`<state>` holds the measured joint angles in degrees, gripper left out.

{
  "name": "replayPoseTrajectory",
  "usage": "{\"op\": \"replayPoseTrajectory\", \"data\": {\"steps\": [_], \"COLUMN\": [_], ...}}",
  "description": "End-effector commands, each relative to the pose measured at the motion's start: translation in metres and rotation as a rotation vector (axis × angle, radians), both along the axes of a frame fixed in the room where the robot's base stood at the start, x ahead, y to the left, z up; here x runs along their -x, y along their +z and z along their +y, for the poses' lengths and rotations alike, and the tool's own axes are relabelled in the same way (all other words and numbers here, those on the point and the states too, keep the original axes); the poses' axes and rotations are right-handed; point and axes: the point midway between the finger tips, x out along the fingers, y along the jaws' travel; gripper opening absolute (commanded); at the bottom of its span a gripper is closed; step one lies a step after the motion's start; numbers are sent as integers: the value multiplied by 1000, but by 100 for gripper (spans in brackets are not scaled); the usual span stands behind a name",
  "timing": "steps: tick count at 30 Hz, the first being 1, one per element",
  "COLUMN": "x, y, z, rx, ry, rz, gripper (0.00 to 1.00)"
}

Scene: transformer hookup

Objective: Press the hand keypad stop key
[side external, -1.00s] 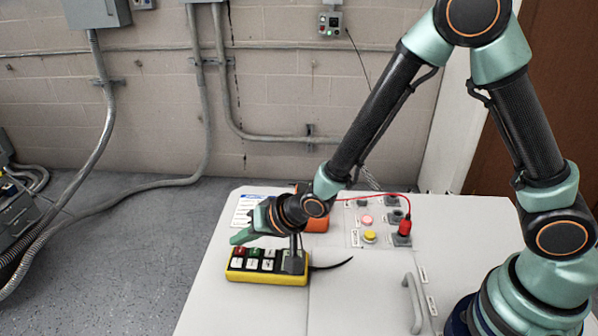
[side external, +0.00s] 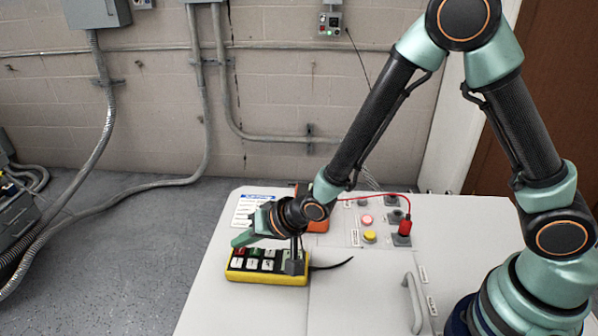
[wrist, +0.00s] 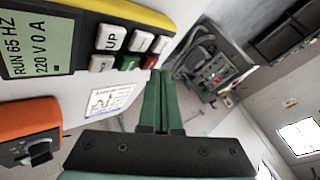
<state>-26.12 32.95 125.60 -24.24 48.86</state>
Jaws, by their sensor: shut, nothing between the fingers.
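The hand keypad (side external: 267,279) is a yellow-edged box lying on the white bench top, with white, red and green keys. Its display reads "RUN 65 HZ 220 V 0 A" in the wrist view (wrist: 35,42). The red key (wrist: 149,62) is at the end of its row, beside the green key (wrist: 128,63); its label is not legible. My gripper (side external: 236,241) is shut and empty, its green fingertips above the keypad's far left end. In the wrist view the fingertips (wrist: 158,74) appear close to the red key; I cannot tell whether they touch.
An orange device with a black knob (wrist: 38,152) lies behind the keypad. A panel with a pink button (side external: 367,219), a yellow button (side external: 369,236) and a red plug (side external: 404,226) on a red lead is to the right. A handle (side external: 412,302) rises from the front right.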

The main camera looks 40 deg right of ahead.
Motion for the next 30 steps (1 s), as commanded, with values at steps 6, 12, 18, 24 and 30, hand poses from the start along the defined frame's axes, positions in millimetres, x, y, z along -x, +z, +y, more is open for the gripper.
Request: {"op": "replayPoseTrajectory", "data": {"steps": [6, 12, 18, 24, 30], "x": [0, 0, 0, 0, 0], "y": [0, -2, -4, -6, -7], "z": [0, 0, 0, 0, 0], "rx": [0, 0, 0, 0, 0], "ry": [0, 0, 0, 0, 0], "rz": [0, 0, 0, 0, 0], "gripper": [0, 0, 0, 0, 0]}}
